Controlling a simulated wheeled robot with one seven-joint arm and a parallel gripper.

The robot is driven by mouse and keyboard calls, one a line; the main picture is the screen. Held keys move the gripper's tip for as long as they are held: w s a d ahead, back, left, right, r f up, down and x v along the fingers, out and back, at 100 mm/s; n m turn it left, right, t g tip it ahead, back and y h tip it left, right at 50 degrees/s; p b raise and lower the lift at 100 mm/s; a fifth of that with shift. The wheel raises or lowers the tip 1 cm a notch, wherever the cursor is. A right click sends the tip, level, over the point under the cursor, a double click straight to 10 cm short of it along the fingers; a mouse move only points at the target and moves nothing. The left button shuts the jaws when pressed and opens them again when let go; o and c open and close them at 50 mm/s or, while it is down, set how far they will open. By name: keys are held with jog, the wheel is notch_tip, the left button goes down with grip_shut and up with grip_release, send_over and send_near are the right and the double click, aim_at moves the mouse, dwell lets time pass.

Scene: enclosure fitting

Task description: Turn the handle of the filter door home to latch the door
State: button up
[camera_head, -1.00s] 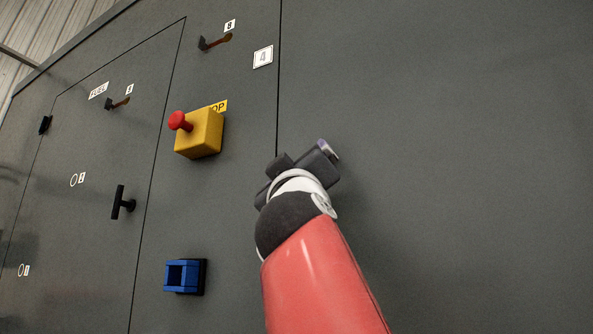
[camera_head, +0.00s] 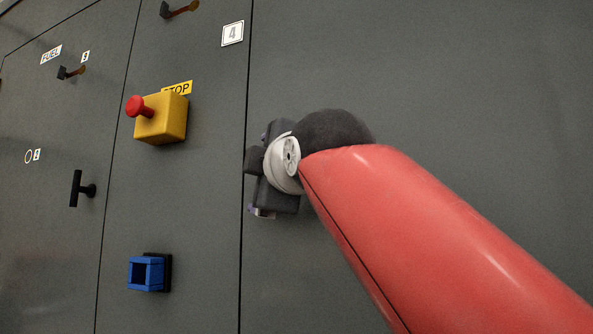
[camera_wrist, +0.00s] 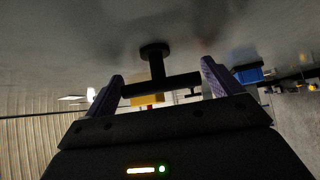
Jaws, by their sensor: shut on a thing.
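A black T-shaped handle (camera_wrist: 154,60) stands out from the grey panel on a short stem with a round base, seen in the wrist view. Its crossbar lies between the two purple fingers of my gripper (camera_wrist: 162,76), which is shut on it across its ends. In the head view my gripper (camera_head: 263,170) is at the grey panel, beside a vertical seam, with its fingers one above the other. It hides the held handle there. The door (camera_head: 450,90) right of the seam looks flush with the panel; I cannot tell whether it is latched.
Left of my gripper are a yellow stop box (camera_head: 165,122) with a red button, a blue square socket (camera_head: 146,273) and another black T-handle (camera_head: 78,188). A small latch (camera_head: 176,10) and a label "4" (camera_head: 232,33) are above. The panel at the far right is bare.

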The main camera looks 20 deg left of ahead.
jog(key=shift+a+r+n+g, duration=0.15)
jog(key=shift+r+n+g, duration=0.1)
jog(key=shift+n+g, duration=0.25)
jog(key=shift+s+f+n+h, duration=0.1)
jog(key=shift+n+h, duration=0.2)
jog(key=shift+n, duration=0.1)
jog(key=shift+f, duration=0.2)
dwell(1.3)
jog(key=o, duration=0.7)
jog(key=shift+d, duration=0.25)
jog(key=b+v, duration=0.2)
jog(key=v, duration=0.5)
jog(key=shift+s+d+b, duration=0.2)
jog(key=shift+b, duration=0.15)
jog(key=shift+r, duration=0.1)
